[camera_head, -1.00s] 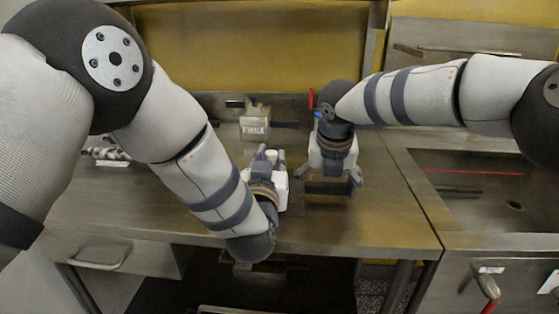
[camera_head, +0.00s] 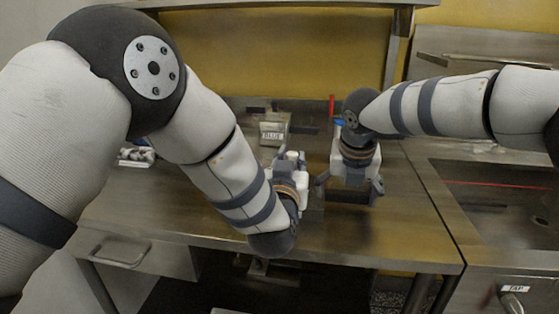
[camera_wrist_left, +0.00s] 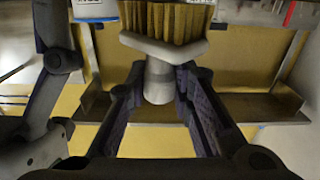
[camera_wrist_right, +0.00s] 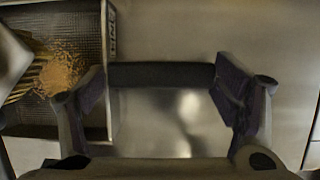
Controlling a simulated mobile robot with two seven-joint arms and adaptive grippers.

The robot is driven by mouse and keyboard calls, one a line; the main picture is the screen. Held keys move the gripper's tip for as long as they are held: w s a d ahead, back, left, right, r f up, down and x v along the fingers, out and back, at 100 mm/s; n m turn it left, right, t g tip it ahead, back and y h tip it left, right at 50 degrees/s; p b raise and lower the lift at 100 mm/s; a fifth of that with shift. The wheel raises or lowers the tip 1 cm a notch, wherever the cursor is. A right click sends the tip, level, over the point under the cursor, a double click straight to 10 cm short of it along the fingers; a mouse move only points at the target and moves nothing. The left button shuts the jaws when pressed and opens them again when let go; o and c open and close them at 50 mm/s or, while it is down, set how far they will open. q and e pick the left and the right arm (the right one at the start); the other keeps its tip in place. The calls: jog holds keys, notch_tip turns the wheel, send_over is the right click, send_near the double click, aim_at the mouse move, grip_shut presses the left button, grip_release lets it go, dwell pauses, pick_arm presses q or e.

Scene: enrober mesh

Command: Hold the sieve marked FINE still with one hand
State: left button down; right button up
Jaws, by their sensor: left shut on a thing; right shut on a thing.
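The sieve marked FINE (camera_wrist_right: 105,100) shows at the left of the right wrist view, with dark mesh and a metal rim; only part of its label is readable. Tan crumbs (camera_wrist_right: 62,75) lie on the mesh. My right gripper (camera_head: 350,190) is shut on the sieve's dark bar-shaped handle (camera_wrist_right: 160,75). My left gripper (camera_head: 288,162) is shut on the pale handle of a brush (camera_wrist_left: 158,82), whose tan bristles show in the left wrist view. The bristles (camera_wrist_right: 22,82) also show at the sieve's left side. In the head view my arms hide most of the sieve.
A metal container with a label (camera_head: 275,130) stands at the back of the steel worktop (camera_head: 400,235). Small metal pieces (camera_head: 137,155) lie at the far left. A red upright piece (camera_head: 332,105) stands at the back. A sunken sink-like basin (camera_head: 500,205) is to the right.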

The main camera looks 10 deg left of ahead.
pick_arm(q)
jog(key=shift+d+r, duration=0.15)
jog(key=shift+d, duration=1.85)
jog(key=a, duration=0.7)
jog(key=shift+a+r, duration=0.3)
notch_tip(320, 180, up, 6)
notch_tip(320, 180, up, 3)
